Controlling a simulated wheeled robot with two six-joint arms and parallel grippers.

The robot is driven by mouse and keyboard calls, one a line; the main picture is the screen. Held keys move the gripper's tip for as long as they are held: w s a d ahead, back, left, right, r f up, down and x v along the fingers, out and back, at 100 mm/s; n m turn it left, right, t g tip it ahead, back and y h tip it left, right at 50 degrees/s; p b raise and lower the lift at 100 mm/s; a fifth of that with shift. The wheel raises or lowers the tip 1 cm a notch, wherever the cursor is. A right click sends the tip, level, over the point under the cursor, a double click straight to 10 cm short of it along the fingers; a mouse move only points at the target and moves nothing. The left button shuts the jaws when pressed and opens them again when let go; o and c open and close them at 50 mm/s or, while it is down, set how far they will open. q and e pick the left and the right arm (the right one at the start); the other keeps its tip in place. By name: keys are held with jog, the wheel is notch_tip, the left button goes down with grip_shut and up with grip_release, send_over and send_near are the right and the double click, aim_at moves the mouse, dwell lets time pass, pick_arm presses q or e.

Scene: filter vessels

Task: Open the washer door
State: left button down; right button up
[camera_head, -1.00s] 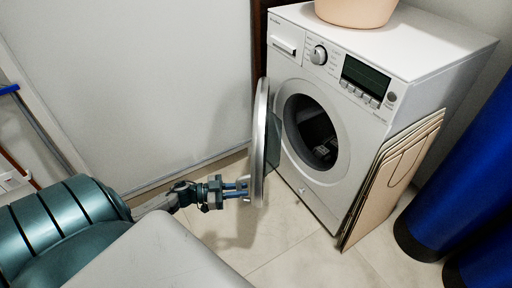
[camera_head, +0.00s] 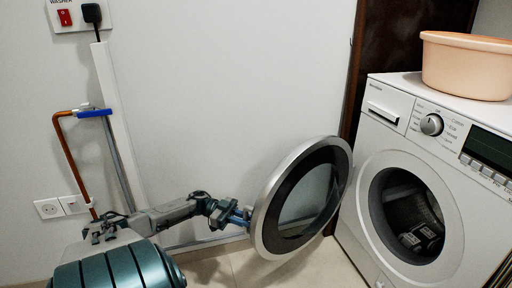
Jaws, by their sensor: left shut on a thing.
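The white washer (camera_head: 388,138) stands at the right with its round drum opening (camera_head: 412,215) uncovered. The round washer door (camera_head: 300,197), a silver ring with dark inner rim and glass, is swung wide out to the left of the opening. My left gripper (camera_head: 243,217) is at the door's left edge and shut on it. The exact grip is small and partly hidden by the door rim. My right gripper is not in view.
A peach basin (camera_head: 467,66) sits on top of the washer. A copper pipe with a blue valve handle (camera_head: 93,113), wall sockets (camera_head: 62,206) and a black plug (camera_head: 92,13) are on the left wall. Bare wall lies behind the door.

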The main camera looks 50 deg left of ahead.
pick_arm(q)
jog(key=a, duration=0.1)
jog(key=a+b, duration=0.1)
jog(key=a, duration=0.2)
jog(key=shift+w+a+b, duration=0.3)
jog(key=shift+w+b, duration=0.05)
jog(key=shift+b, duration=0.05)
